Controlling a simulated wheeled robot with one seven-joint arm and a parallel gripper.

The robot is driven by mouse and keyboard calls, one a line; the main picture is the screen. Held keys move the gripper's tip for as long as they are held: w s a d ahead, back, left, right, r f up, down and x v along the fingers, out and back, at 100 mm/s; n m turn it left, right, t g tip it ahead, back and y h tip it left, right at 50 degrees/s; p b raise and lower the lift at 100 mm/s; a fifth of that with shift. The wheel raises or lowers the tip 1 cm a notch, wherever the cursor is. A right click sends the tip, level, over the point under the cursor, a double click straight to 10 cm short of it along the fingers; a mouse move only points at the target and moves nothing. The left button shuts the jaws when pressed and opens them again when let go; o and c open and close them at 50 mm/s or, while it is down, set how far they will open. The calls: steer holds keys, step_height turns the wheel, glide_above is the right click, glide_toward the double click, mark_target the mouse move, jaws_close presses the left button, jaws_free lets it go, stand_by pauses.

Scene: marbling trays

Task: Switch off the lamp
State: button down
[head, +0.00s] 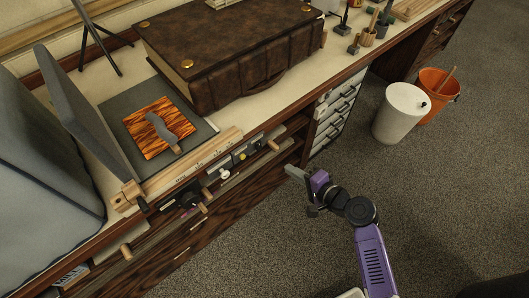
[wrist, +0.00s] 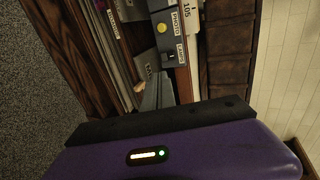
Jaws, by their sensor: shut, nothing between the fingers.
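My gripper (head: 290,171) is shut and empty, in front of the workbench's front edge, apart from it in the head view. Its grey fingers (wrist: 157,92) also show in the wrist view, pointing toward a grey control panel (wrist: 160,14). This panel carries a yellow round button (wrist: 162,28) and a small black switch (wrist: 171,54). A white label beside the switch seems to read "LAMP"; another near the button seems to read "PHOTO". The switch's position is too small to tell. The lamp itself cannot be made out for certain.
A large brown leather-bound book (head: 225,50) lies on the bench near a grey mat (head: 125,105) with an orange marbled sheet (head: 150,125). Wooden pegs and knobs stick out along the bench front. White (head: 400,112) and orange (head: 437,90) bins stand on the floor. Open carpet lies right.

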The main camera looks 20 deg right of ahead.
mark_target(259, 145)
steer(key=x, duration=1.4)
steer(key=shift+f+b, duration=0.1)
steer(key=shift+b, duration=0.2)
steer(key=shift+w+b, duration=0.15)
steer(key=shift+b, duration=0.8)
